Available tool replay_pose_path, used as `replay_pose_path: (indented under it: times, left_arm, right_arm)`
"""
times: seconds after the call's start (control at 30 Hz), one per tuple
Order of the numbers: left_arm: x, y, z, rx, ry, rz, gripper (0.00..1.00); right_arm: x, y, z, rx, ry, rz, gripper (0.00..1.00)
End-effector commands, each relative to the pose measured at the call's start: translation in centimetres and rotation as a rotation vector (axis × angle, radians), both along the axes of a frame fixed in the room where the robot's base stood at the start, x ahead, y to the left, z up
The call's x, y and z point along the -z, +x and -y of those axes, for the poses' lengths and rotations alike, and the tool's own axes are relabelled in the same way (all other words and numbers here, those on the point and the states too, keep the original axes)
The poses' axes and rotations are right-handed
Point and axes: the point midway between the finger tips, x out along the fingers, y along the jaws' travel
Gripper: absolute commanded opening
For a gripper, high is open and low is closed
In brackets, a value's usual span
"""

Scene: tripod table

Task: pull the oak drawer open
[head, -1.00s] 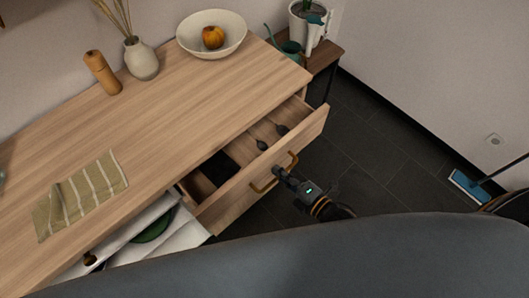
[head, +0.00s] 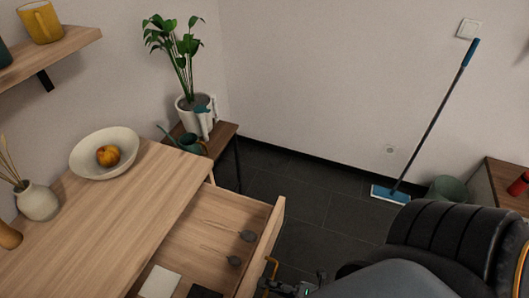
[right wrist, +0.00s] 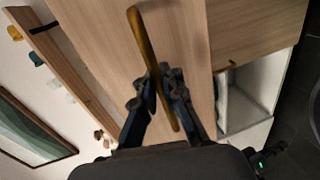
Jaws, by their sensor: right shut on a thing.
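The oak drawer (head: 262,250) is pulled out from the wooden cabinet and its inside shows in the head view. My right gripper (head: 292,288) is only partly in that view, at the handle. In the right wrist view my right gripper (right wrist: 157,88) is shut on the brass handle (right wrist: 145,45), fingers on both sides of the bar. My left gripper cannot be made out.
The cabinet top (head: 125,215) holds a white bowl (head: 88,160) with a fruit and a vase (head: 38,202). A low side table (head: 218,140) with a plant stands behind. A black chair (head: 445,235) is at right. Dark floor (head: 320,205) lies open between.

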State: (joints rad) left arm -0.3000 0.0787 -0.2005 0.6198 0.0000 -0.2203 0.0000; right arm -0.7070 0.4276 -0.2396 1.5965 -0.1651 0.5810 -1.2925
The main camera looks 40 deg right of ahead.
Motion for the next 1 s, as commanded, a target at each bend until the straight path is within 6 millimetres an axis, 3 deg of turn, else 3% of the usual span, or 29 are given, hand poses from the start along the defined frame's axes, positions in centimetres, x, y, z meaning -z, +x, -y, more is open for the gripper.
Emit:
replay_pose_path:
  times: [0.27,0.3,0.4,0.77,1.0]
  left_arm:
    - [0.0,0.0,0.0,0.0,0.0,0.0,0.0]
    - [0.0,0.0,0.0,0.0,0.0,0.0,0.0]
    - [0.0,0.0,0.0,0.0,0.0,0.0,0.0]
    - [0.0,-0.1,-0.4,0.0,0.004,0.0,0.0]
    - [0.0,0.0,-0.2,0.0,0.002,0.0,0.0]
  right_arm:
    - [-0.2,0.2,0.0,0.001,0.002,0.004,0.0]
    - [-0.2,0.2,0.0,0.001,0.002,0.004,0.15]
    - [-0.2,0.1,0.0,0.001,0.002,0.004,0.32]
    - [-0.1,-0.3,0.2,0.001,0.0,0.0,0.32]
    - [-0.8,-3.9,2.2,0.001,0.0,-0.004,0.32]
